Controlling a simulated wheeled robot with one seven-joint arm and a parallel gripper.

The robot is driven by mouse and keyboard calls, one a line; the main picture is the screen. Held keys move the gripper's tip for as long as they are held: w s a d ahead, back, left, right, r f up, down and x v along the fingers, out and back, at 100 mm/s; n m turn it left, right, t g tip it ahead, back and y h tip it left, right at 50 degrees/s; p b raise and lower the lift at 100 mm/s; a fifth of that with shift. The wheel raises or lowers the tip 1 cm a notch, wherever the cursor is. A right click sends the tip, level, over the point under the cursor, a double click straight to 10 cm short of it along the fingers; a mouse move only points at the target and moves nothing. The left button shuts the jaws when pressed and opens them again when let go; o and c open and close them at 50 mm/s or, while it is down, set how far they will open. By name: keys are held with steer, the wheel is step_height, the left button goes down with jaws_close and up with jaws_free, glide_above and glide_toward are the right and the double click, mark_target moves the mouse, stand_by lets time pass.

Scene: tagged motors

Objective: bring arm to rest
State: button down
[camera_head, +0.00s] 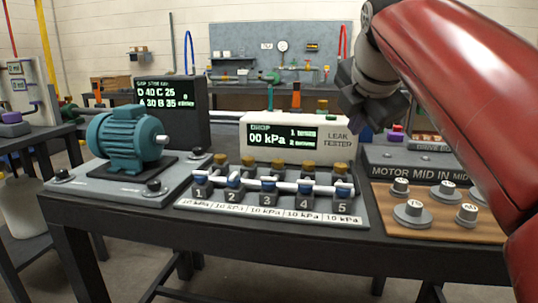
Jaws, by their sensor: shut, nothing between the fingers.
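My gripper (372,107) is at the end of my red arm, raised above the right half of the bench. It is in front of the right end of the white leak tester (270,152) and partly covers what lies behind it. Its fingers are dark and shut, with nothing seen between them. It appears clear of the bench top and of the things below it. My arm comes in from the right edge of the view.
A teal motor (124,139) stands on a grey plate at the left. A numbered valve row (268,188) lies in front of the tester. A wooden board (440,218) with several grey weights is at the right, under my arm. A black display (167,92) stands behind the motor.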

steer(key=s+f+m+g, duration=0.1)
steer(key=s+f+m, duration=0.5)
steer(key=f, duration=0.4)
steer(key=s+f+m+g, duration=0.1)
steer(key=s+f+m, duration=0.6)
steer(key=f+m, duration=0.2)
steer(key=s+f+m+g, duration=0.1)
steer(key=s+f+m, duration=0.5)
steer(key=f, duration=0.6)
steer(key=shift+s+d+f+m+y, duration=0.2)
steer(key=shift+f+m+y, duration=0.2)
steer(key=shift+m, duration=0.6)
